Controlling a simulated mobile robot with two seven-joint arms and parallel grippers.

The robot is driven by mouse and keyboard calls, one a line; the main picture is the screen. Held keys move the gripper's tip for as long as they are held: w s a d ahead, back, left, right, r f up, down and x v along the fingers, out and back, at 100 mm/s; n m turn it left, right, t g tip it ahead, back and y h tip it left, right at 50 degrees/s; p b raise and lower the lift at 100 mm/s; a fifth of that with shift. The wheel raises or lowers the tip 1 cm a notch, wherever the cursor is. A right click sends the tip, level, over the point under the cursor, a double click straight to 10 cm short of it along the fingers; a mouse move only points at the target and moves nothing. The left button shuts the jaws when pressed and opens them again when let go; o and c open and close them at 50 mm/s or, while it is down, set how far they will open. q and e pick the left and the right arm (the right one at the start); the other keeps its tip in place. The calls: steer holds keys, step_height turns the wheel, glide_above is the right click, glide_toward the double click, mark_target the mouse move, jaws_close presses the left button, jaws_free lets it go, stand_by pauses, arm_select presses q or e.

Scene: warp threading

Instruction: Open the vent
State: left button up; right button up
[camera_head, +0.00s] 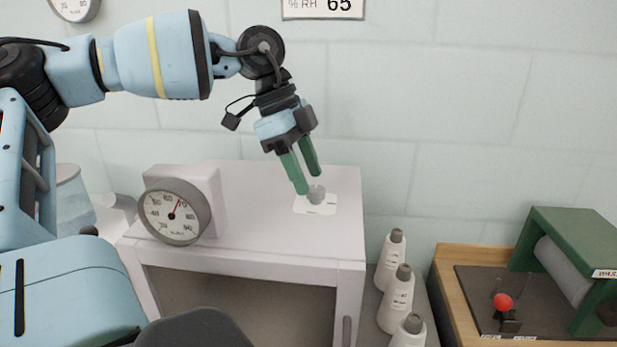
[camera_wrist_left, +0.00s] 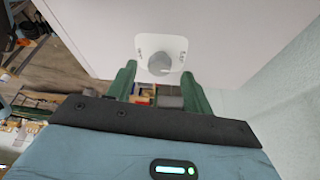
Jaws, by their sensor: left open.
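The vent shows as a small grey knob (camera_head: 317,194) on a white plate (camera_head: 325,207) on top of a white cabinet (camera_head: 260,180). In the left wrist view the round grey knob (camera_wrist_left: 160,64) sits on its white plate (camera_wrist_left: 176,45), just beyond the fingertips. My left gripper (camera_head: 309,184) has green fingers pointing down, open, with the tips close to the knob. The left wrist view shows the two fingers (camera_wrist_left: 158,72) apart, one on each side of the knob. I cannot tell whether they touch it. My right gripper is not in view.
A round dial gauge (camera_head: 174,212) stands on the cabinet's left part. Several white cones (camera_head: 396,300) stand right of the cabinet. A wooden-edged bench holds a green-framed roller machine (camera_head: 570,260) and a red ball-topped lever (camera_head: 502,302). A humidity sign (camera_head: 322,8) hangs on the wall.

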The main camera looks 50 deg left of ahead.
arm_select(q)
steer(key=shift+x, duration=0.75)
steer(key=shift+f, duration=0.15)
steer(key=c, duration=1)
steer(key=shift+o, duration=0.2)
